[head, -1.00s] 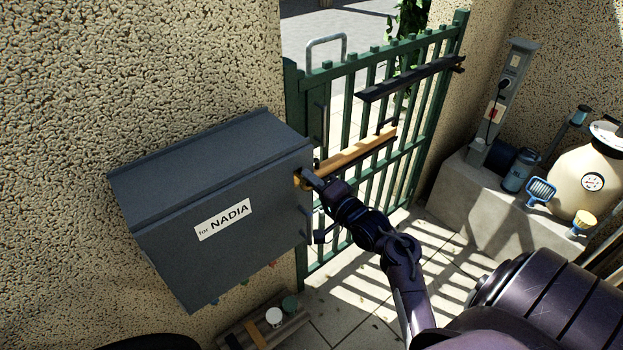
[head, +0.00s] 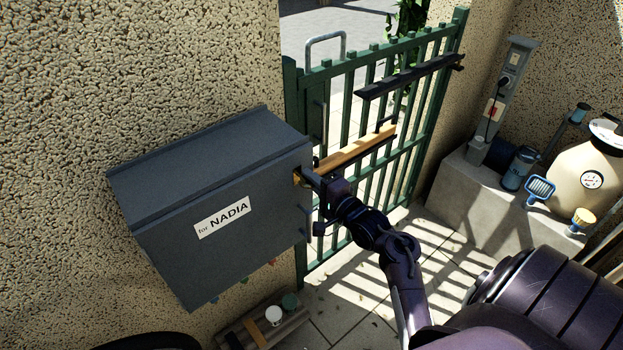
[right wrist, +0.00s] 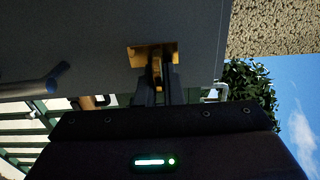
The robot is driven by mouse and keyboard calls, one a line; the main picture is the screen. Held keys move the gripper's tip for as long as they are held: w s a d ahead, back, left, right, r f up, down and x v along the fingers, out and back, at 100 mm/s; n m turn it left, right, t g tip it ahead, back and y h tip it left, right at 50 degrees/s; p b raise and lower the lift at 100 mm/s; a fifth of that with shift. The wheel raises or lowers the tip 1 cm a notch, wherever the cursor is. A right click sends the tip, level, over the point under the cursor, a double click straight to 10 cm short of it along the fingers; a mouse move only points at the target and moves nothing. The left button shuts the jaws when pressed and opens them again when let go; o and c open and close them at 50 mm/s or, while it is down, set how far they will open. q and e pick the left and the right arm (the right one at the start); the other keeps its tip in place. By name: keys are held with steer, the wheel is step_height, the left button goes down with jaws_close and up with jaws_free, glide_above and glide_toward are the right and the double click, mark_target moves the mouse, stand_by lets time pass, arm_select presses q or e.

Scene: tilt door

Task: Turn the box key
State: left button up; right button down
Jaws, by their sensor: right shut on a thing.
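The dark grey box (head: 215,215) hangs on the rough wall at the left and carries a white label reading "for NADIA" (head: 222,217). A brass lock plate (head: 298,178) is at the right end of its front. In the right wrist view the brass plate (right wrist: 152,57) has the brass key (right wrist: 157,72) standing out from it. My right gripper (head: 312,182) is at the plate, shut on the key, with its fingers on both sides of it in the right wrist view (right wrist: 157,88). The fingers hide part of the key. My left gripper is not in view.
A green barred gate (head: 385,130) with a wooden bar (head: 355,150) stands just behind my right gripper. A concrete ledge (head: 460,190) at the right holds a cream tank (head: 590,180). A low wooden bench (head: 290,325) is below the box.

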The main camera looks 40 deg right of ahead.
steer(key=c, duration=1.6)
jaws_free()
steer(key=shift+o, duration=0.2)
steer(key=shift+s+f, duration=0.15)
steer(key=shift+s, duration=0.2)
steer(key=s+b, duration=0.3)
steer(key=s, duration=0.4)
steer(key=shift+d, duration=0.35)
